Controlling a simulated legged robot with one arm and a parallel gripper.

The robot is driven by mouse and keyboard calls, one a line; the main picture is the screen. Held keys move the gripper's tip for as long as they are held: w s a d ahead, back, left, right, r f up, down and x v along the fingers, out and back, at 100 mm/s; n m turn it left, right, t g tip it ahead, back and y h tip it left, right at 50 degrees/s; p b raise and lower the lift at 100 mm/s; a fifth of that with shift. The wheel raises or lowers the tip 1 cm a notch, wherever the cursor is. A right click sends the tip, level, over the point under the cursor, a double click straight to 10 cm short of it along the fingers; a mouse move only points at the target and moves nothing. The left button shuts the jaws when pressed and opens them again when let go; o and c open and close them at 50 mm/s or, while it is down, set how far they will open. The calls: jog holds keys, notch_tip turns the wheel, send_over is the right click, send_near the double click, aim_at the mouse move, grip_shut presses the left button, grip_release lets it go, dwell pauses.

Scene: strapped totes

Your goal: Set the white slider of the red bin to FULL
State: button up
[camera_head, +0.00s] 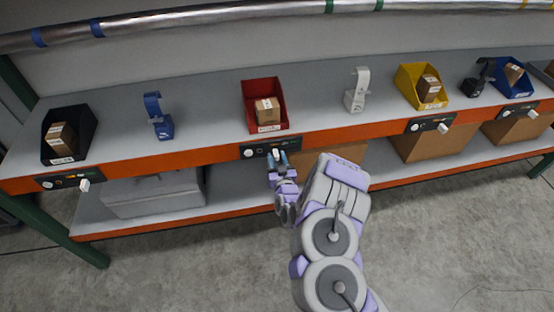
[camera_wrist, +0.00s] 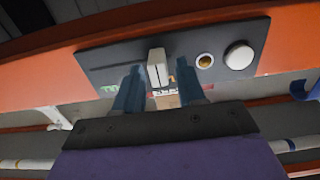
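The red bin (camera_head: 281,92) stands on the shelf with a cardboard box (camera_head: 267,110) in it. A black panel (camera_head: 250,152) is on the orange shelf edge below it. Its white slider (camera_head: 276,152) is at the panel's right in the head view. The wrist view shows the same slider (camera_wrist: 158,68), a green mark left of it and reddish lettering below, partly hidden by my fingers. My gripper (camera_head: 278,160) is at the panel, open. In the wrist view its blue fingertips (camera_wrist: 158,82) stand on both sides of the slider, with gaps visible.
A black bin (camera_head: 82,122), a yellow bin (camera_head: 410,78) and a blue bin (camera_head: 517,88) share the shelf. A blue scanner stand (camera_head: 158,115) and a white one (camera_head: 356,92) flank the red bin.

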grip_shut()
dwell(0.3)
jog(key=d+p, duration=0.1)
jog(key=d, duration=0.1)
jog(key=w+d+p, duration=0.1)
jog(key=d, duration=0.1)
jog(key=w+d+p, duration=0.1)
jog(key=d, duration=0.2)
jog(key=shift+r, duration=0.1)
jog(key=shift+w+d+p, duration=0.15)
jog(key=shift+d+p, duration=0.3)
jog(key=shift+d, duration=0.15)
jog(key=shift+o, duration=0.7)
grip_release()
jog(key=shift+d, duration=0.1)
